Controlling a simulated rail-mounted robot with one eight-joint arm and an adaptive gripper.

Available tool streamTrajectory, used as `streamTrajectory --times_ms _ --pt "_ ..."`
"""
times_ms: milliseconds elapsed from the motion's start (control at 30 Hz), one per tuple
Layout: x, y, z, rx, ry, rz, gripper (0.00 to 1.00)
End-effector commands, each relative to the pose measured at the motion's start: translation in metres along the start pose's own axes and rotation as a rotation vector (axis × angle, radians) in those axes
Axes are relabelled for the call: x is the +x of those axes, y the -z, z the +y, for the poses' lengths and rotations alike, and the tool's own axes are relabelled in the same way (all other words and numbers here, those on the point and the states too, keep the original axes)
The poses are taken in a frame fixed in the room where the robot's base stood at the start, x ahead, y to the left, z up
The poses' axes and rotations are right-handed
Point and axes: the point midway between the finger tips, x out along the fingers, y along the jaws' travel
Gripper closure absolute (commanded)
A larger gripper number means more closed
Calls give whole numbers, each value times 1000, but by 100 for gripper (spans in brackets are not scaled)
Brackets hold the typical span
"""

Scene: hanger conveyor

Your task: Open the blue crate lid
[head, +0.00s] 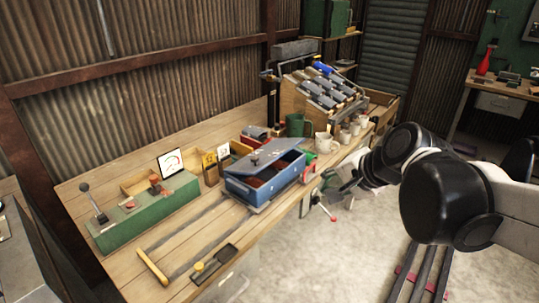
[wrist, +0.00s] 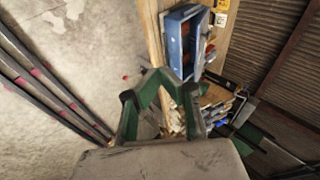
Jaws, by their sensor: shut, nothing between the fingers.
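The blue crate (head: 262,192) stands on the wooden bench near its front edge. Its grey-blue lid (head: 270,153) sits tilted over the top with a small knob on it. A gap under the lid shows a brown inside, so it is not flat shut. In the wrist view the crate (wrist: 174,48) is at the top, with part of its reddish-brown inside showing. My gripper (wrist: 157,76) has green fingers brought together, empty, and below the crate in that picture. In the head view it is right of the crate, apart from it and partly hidden by my arm.
A green control box (head: 150,213) with a lever is at the bench's left. Mugs (head: 325,143) and a rack of dark and blue items (head: 325,88) stand behind the crate. A yellow-handled tool (head: 153,267) lies in front. Open floor is right of the bench.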

Motion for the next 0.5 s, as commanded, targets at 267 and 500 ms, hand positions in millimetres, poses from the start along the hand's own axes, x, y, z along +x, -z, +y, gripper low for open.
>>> streamTrajectory --times_ms 267,500 --pt "76 23 -26 425 148 -114 100" --pt "139 46 -44 789 253 -255 100"
